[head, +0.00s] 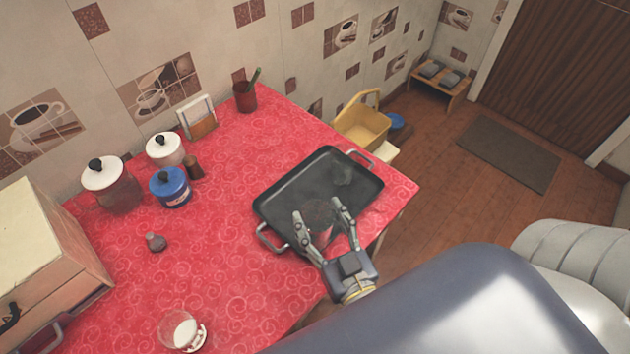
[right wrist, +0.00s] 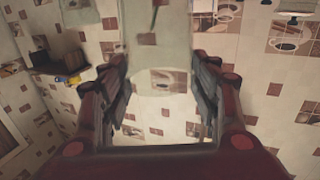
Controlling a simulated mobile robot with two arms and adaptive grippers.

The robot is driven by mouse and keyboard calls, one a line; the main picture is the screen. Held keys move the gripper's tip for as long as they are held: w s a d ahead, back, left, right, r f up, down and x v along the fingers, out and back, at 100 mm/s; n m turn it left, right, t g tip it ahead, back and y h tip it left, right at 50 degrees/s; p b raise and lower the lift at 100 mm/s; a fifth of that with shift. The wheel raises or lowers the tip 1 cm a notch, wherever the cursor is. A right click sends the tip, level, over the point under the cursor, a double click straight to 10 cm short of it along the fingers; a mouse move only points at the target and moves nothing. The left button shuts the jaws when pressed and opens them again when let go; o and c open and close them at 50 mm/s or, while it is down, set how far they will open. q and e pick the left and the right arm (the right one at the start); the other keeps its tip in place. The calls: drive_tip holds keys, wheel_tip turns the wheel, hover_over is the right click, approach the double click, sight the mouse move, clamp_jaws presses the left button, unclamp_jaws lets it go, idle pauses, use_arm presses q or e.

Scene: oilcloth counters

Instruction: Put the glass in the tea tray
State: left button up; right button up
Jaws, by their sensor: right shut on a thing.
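The tea tray (head: 275,203) is a black rectangular tray with metal handles, lying on the red counter near its right edge. My right gripper (head: 318,210) is over the tray's near side, its fingers shut around a see-through glass (head: 319,217). In the right wrist view the clear glass (right wrist: 157,65) shows between the two fingers. I cannot tell whether its base touches the tray. My left gripper is not in view.
A glass-like cup with white contents (head: 183,331) stands at the near left. White-lidded pots (head: 110,186), a blue pot (head: 170,188), a small grey jar (head: 155,242) and a wooden box (head: 45,250) are on the left. A red cup (head: 245,98) stands at the back. The counter's middle is clear.

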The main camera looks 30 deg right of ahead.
drive_tip(key=w+d+f, duration=0.2)
drive_tip(key=w+d, duration=0.1)
drive_tip(key=w, duration=0.3)
drive_tip(key=w+d+f+p, duration=0.1)
drive_tip(key=w+d+f, duration=0.1)
drive_tip(key=w+d, duration=0.2)
drive_tip(key=shift+w+f, duration=0.35)
drive_tip(key=shift+w, duration=0.6)
drive_tip(key=shift+f, duration=0.2)
drive_tip(key=o, duration=1.7)
